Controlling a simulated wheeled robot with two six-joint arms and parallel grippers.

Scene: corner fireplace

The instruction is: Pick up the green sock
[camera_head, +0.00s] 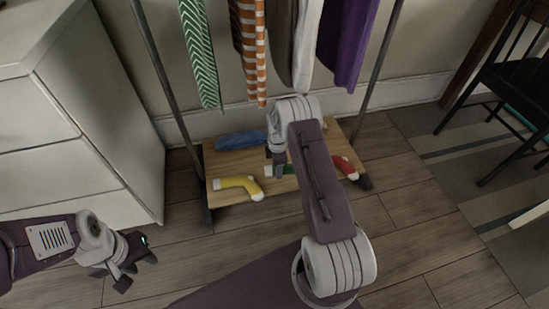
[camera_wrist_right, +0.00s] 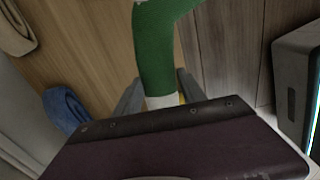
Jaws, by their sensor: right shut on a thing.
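The green sock (camera_head: 287,170) lies across the middle of the low wooden shelf, mostly hidden by my right arm in the head view. In the right wrist view the green sock (camera_wrist_right: 155,50) shows large, with a white end (camera_wrist_right: 162,102) between the fingers. My right gripper (camera_wrist_right: 160,92) is shut on the sock near that white end. Whether the sock is clear of the shelf cannot be told. My left gripper (camera_head: 136,270) is open and empty, low over the floor at the left, away from the shelf.
On the wooden shelf (camera_head: 225,168) are a yellow sock (camera_head: 238,186), a red sock (camera_head: 345,166) and a blue folded cloth (camera_head: 242,140). Clothes hang above from a metal rack (camera_head: 163,75). A white dresser (camera_head: 95,110) stands left, a black chair (camera_head: 515,85) right. The front floor is partly clear.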

